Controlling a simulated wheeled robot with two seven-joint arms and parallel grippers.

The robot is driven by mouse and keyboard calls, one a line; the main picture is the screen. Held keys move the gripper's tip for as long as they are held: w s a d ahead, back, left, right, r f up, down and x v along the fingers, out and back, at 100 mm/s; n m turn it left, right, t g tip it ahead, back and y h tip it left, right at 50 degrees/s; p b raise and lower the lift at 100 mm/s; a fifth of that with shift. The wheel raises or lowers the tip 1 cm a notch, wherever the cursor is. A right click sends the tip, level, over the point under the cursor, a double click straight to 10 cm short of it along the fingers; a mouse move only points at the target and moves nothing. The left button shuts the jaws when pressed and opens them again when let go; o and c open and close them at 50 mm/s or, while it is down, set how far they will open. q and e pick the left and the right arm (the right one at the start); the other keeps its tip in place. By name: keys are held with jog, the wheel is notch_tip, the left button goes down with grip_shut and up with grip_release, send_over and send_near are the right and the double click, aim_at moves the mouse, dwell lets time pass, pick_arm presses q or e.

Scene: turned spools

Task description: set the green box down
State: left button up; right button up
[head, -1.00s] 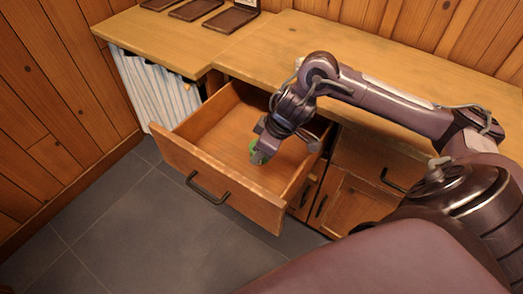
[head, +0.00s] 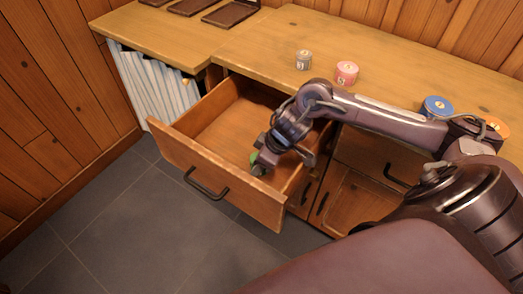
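The green box (head: 254,158) shows as a small green patch at the fingertips of my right gripper (head: 259,167), inside the open drawer near its front wall. Most of the box is hidden by the gripper. The gripper seems shut on it. I cannot tell whether the box touches the drawer floor. The open wooden drawer (head: 212,176) has a dark handle on its front. My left gripper is not in view.
Grey (head: 303,60), pink (head: 346,73) and blue (head: 437,107) spools stand on the wooden counter (head: 290,35), with an orange one (head: 497,127) at right. Dark trays (head: 231,16) lie at the back left. The drawer's left part is empty.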

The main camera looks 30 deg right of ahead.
jog(key=o, duration=1)
jog(key=shift+c, duration=0.2)
jog(key=shift+r, duration=0.15)
pick_arm(q)
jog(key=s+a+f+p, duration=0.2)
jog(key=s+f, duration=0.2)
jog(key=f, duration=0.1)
jog(key=shift+p, duration=0.4)
pick_arm(e)
jog(key=v, duration=1.2)
jog(key=shift+a, duration=0.1)
